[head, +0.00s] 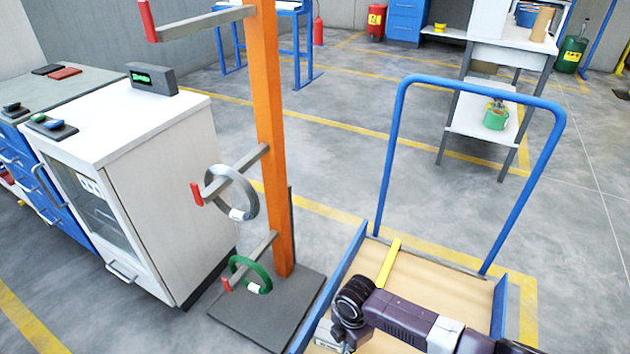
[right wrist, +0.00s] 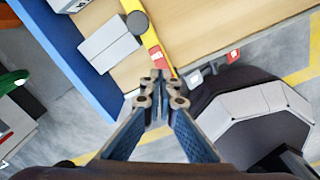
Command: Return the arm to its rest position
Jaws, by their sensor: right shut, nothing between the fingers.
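My right arm (head: 405,315) reaches in from the lower right of the head view, above the blue-framed cart. In the right wrist view my right gripper (right wrist: 160,88) has its two fingers together, with nothing between them. It is above the cart, whose wooden deck (right wrist: 205,28) and blue edge (right wrist: 70,45) show beyond the fingertips. I cannot make out its fingertips in the head view. My left gripper is not in view.
An orange rack (head: 270,130) holds a grey coil (head: 252,190) and a green coil (head: 262,272) on arms left of the cart. A yellow bar (head: 389,262) lies on the deck (head: 440,280). A white cabinet (head: 165,150) stands left.

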